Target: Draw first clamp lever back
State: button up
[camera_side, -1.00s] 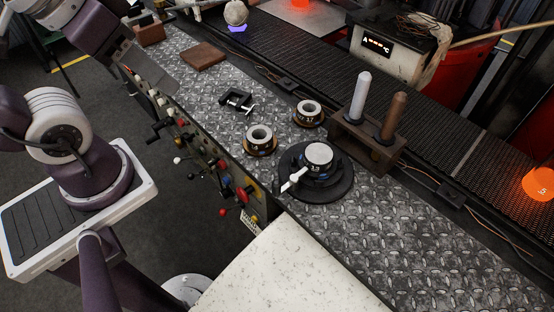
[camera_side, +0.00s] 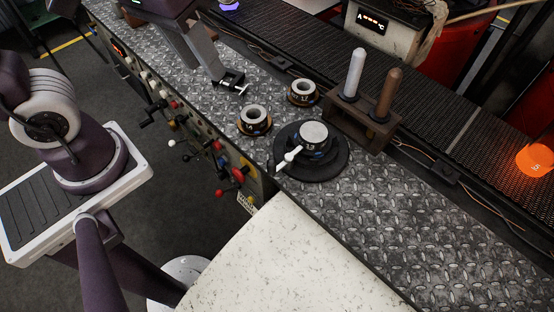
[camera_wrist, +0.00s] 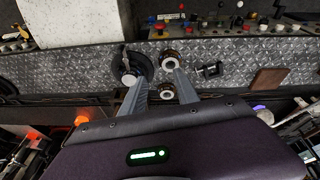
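A round black mould (camera_side: 335,163) with a silver top marked 13 sits on the diamond-plate bench. A pale clamp lever (camera_side: 289,157) sticks out from its left front side. My gripper (camera_side: 219,76) is above the bench near the black clamp, up and left of the mould, apart from the lever. In the wrist view the two fingers of my gripper (camera_wrist: 159,76) are spread with nothing between them.
Two ring moulds (camera_side: 254,119) (camera_side: 303,91) stand between my gripper and the round mould. A black C-shaped clamp (camera_side: 231,82) lies by my fingers. A wooden rack (camera_side: 362,125) holds a white and a brown rod. The bench to the right is clear.

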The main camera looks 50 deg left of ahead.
aim_at(272, 161)
jog(key=w+d+f+n+g, duration=0.1)
jog(key=d+f, duration=0.2)
jog(key=w+d+f+g, duration=0.1)
jog(key=d+f, duration=0.2)
jog(key=d, duration=0.1)
jog(key=d+f+n+g, duration=0.1)
jog(key=d+f, duration=0.2)
jog(key=d, duration=0.1)
jog(key=shift+w+f+n, duration=0.25)
jog(key=shift+w+n, duration=0.05)
jog(key=shift+w, duration=0.1)
notch_tip(272, 161, down, 8)
jog(key=shift+d+r, duration=0.15)
jog(key=shift+r, duration=0.1)
jog(key=shift+c, duration=0.3)
grip_shut()
